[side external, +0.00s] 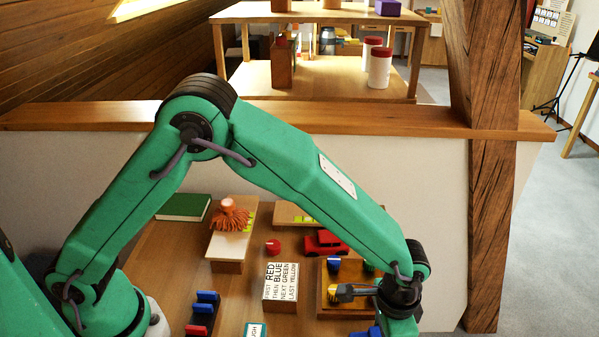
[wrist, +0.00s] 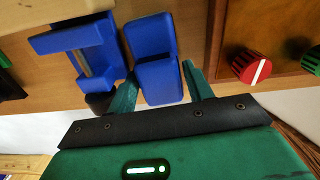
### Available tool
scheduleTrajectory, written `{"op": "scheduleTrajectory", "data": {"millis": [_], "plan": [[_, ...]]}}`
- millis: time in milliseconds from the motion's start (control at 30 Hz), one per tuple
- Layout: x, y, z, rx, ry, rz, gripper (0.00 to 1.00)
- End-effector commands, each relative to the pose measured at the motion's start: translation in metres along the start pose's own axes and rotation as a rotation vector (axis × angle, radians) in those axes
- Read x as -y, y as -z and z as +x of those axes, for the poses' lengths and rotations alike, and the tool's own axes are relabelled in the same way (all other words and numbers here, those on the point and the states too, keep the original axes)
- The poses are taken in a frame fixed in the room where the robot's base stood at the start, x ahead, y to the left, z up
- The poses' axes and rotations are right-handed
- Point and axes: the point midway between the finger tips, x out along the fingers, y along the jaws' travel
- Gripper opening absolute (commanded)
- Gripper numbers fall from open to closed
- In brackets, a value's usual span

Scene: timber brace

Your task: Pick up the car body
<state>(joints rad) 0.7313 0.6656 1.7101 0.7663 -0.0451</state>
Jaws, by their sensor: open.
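A blue two-part rounded block (wrist: 152,62), which looks like the car body, lies between my fingers in the wrist view. My gripper (wrist: 160,76) is open, with one green finger on each side of it. The right finger looks close to its side; I cannot tell whether either touches. Left of it is another blue piece (wrist: 82,48) with a grey bar and a dark round part, perhaps the chassis. In the side view, blue parts (side external: 373,332) show at the bottom edge beneath my gripper, whose fingertips are hidden there. A red toy car (side external: 325,243) stands farther back.
A wooden board (side external: 330,311) with coloured knobs stands beside my wrist; a red knob (wrist: 250,67) shows close to the right finger. A lettered block (side external: 281,285), a red button (side external: 273,246) and blue-and-red pieces (side external: 203,312) are to the left. A wooden post (side external: 490,180) rises at right.

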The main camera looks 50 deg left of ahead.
Motion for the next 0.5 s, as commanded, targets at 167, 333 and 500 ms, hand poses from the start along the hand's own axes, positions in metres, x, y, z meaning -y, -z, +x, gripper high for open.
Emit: {"op": "scheduleTrajectory", "data": {"millis": [167,333,500], "plan": [[0.0000,0.0001,-0.0003,0.000,0.000,0.000,0.51],[0.0000,0.0002,-0.0004,-0.001,0.000,0.000,0.21],[0.0000,0.0003,-0.0006,-0.001,0.000,0.000,0.21]]}}
